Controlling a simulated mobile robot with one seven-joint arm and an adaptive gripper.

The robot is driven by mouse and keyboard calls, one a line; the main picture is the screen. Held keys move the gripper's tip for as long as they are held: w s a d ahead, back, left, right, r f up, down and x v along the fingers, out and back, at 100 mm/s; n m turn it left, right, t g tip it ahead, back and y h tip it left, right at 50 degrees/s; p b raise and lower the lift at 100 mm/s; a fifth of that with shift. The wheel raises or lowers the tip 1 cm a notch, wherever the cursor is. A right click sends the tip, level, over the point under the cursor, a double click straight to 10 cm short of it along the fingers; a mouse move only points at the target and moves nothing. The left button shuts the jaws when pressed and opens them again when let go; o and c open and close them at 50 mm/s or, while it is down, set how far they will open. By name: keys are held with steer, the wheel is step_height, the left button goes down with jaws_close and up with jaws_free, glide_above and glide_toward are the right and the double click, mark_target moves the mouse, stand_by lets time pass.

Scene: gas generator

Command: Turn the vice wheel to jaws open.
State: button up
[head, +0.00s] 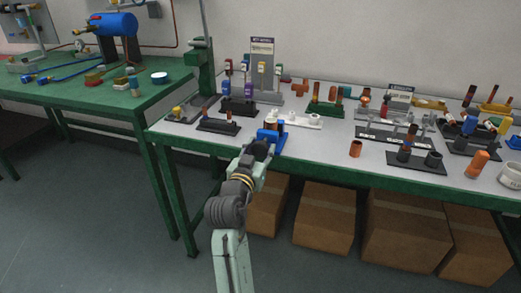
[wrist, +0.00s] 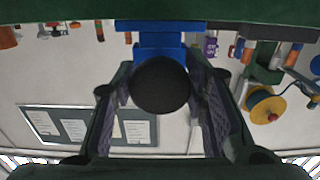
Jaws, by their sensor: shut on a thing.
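The blue vice (head: 277,137) sits at the front edge of the grey worktop in the head view. Its blue body also shows in the wrist view (wrist: 148,38). A dark round vice wheel (wrist: 160,86) faces the wrist camera, in front of the blue body. My gripper (head: 258,148) reaches the vice from the front of the bench. In the wrist view the fingers of my gripper (wrist: 160,76) stand on either side of the wheel and are shut on it. The vice jaws are too small or hidden to tell their opening.
Fittings on black stands (head: 218,126) stand left of the vice, and a white rack (head: 300,121) stands behind it. A copper cup (head: 355,149) is to the right. Cardboard boxes (head: 325,215) fill the space under the bench. A green table (head: 100,95) stands at left.

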steer(key=n+p, duration=0.2)
steer(key=n, duration=0.1)
steer(key=shift+r+n, duration=0.15)
steer(key=shift+n, duration=0.25)
steer(key=n+p, duration=0.3)
steer(key=n, duration=0.2)
stand_by(0.6)
steer(key=o, duration=1.2)
steer(key=shift+d, duration=0.1)
steer(key=shift+s, duration=0.1)
steer(key=v, duration=1.2)
